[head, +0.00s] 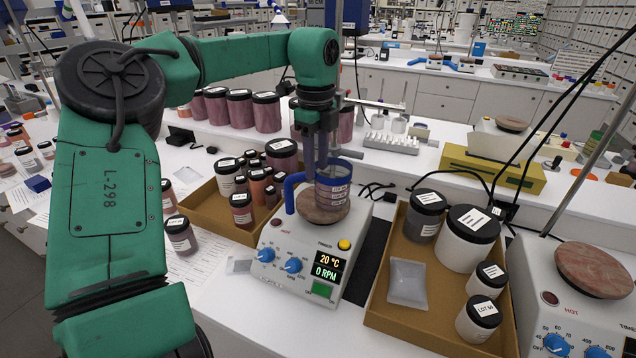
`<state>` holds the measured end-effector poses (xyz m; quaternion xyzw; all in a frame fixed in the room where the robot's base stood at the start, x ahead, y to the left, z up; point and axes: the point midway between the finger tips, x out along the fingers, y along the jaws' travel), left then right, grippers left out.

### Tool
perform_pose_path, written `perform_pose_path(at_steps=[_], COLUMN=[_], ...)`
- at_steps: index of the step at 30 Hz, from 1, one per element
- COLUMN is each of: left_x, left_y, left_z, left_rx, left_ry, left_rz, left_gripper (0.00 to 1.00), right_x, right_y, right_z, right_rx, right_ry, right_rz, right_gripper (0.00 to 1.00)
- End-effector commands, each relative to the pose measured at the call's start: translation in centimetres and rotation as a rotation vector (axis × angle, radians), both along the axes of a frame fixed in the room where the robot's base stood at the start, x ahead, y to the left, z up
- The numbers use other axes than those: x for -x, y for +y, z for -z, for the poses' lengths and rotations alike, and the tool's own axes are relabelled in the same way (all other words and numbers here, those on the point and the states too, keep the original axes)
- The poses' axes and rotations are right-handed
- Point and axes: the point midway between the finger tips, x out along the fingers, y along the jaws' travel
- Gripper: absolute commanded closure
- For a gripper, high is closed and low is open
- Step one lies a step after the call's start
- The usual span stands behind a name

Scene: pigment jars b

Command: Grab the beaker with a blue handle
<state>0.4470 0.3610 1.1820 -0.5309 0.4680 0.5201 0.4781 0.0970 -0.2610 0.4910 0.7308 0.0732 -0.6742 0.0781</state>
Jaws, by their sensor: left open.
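The beaker (338,190) has a blue rim and a blue handle (291,189) on its left side. It stands upright on the round brown top plate (322,214) of a white hotplate (312,252) in the middle of the view. My left gripper (321,172) points down from above, with its fingers at the beaker's rim and left part. The jaws are open. I cannot tell whether a finger is inside the beaker or in front of it, or whether it touches. My right gripper is not in view.
A cardboard tray (210,222) of dark-lidded jars stands left of the hotplate. Another tray (404,326) with white jars and a clear bag (408,282) is on the right. A second hotplate (594,270) stands far right. Large jars (240,109) line the back.

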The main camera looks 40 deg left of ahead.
Motion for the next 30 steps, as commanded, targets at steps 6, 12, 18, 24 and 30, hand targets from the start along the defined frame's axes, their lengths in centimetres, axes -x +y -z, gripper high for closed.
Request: perform_pose_path(at_steps=[6,12,18,24,30], left_x=[0.0,0.0,-0.1,-0.1,-0.1], left_y=[-0.1,-0.3,-0.2,-0.2,-0.2], left_z=[2.9,6.7,7.7,7.7,7.6], left_rx=[0.001,0.000,-0.001,-0.001,-0.001], left_ry=[0.004,0.004,-0.001,0.000,0.000], left_rz=[0.000,0.000,-0.001,-0.001,-0.001], left_gripper=[0.58,0.58,0.58,1.00,1.00], right_x=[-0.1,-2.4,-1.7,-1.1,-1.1], right_y=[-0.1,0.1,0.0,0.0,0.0], right_z=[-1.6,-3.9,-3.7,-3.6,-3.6], right_rx=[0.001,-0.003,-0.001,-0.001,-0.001], right_ry=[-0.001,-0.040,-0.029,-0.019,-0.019], right_rz=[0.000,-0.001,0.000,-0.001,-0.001], right_gripper=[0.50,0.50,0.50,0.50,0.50])
